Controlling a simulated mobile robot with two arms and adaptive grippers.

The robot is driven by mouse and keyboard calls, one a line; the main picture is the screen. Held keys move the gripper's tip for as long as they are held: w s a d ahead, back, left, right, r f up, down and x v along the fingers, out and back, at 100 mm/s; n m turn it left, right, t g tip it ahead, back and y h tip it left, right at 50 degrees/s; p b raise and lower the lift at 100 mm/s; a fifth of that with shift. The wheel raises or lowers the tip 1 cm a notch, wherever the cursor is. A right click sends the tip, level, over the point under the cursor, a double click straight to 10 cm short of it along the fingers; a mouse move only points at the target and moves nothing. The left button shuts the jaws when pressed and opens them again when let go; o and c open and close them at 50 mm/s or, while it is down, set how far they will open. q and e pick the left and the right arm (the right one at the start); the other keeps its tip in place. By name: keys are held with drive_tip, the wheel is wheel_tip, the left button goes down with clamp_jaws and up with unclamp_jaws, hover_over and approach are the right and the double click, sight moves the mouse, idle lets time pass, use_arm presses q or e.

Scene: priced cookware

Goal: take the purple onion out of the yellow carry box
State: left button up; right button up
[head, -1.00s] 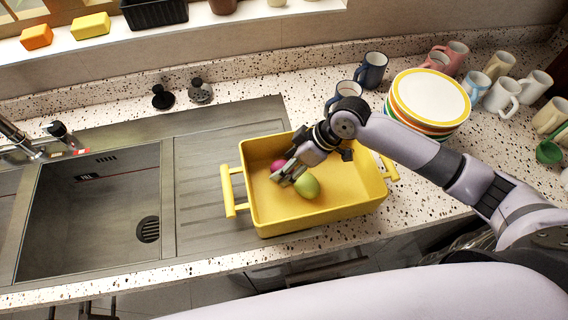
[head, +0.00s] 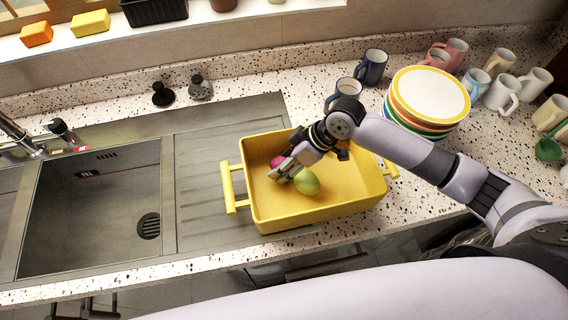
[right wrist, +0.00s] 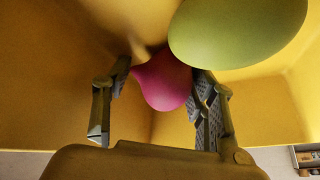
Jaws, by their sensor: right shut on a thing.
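The yellow carry box (head: 340,205) stands partly on the sink's drainboard and partly on the speckled counter. The purple onion (head: 277,161) is inside it toward the left, mostly hidden by my gripper in the head view. In the right wrist view the onion (right wrist: 163,82) sits between the two fingers, magenta and tapering to the left. My right gripper (head: 280,173) reaches down into the box and is shut on the onion. A green round item (head: 307,182) lies right beside the gripper; it also shows large in the right wrist view (right wrist: 238,30). My left gripper is not in view.
A stack of plates (head: 430,95) and several mugs (head: 371,67) stand behind and right of the box. The sink basin (head: 95,210) is empty at the left. The drainboard (head: 205,165) left of the box is clear.

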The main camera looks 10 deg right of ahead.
sight(284, 158)
drive_tip(key=shift+r, duration=0.15)
wheel_tip(284, 158, up, 20)
drive_tip(key=b, duration=0.2)
drive_tip(key=shift+b, duration=0.3)
drive_tip(key=shift+f, duration=0.2)
idle(0.4)
